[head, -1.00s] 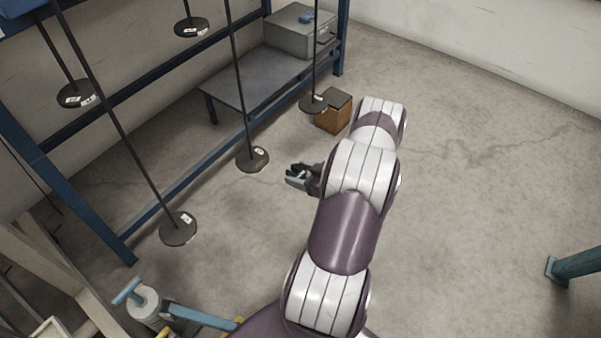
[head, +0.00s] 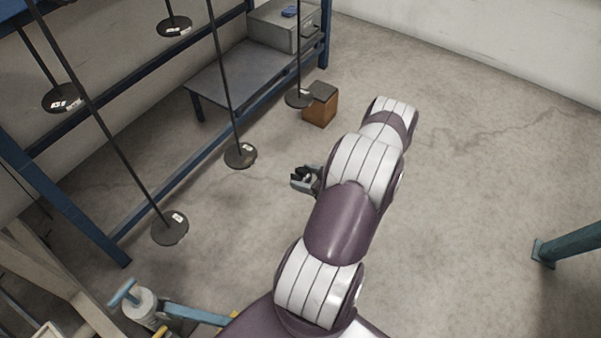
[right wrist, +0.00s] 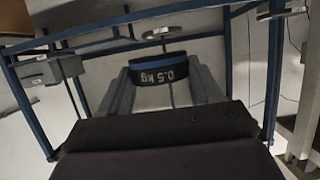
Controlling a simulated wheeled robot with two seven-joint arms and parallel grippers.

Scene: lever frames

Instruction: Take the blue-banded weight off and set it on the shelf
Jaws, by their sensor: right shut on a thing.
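My right gripper (head: 304,179) is shut on a dark weight with a blue band, and both hang in open air above the floor, right of the hanging rods. In the right wrist view the blue-banded weight (right wrist: 160,74) sits between the two fingers, its "0.5 kg" label upside down. The nearest hanger (head: 240,155), a thin rod with a round black foot, is apart from the gripper in the head view. A low grey shelf (head: 222,88) stands inside the blue frame. My left gripper is out of view.
Other hangers with black feet (head: 170,228) hang along the blue frame (head: 70,213). A grey metal box (head: 278,27) stands on the far end of the shelf, and a brown box (head: 321,106) is on the floor beside it. The shelf's front part is bare.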

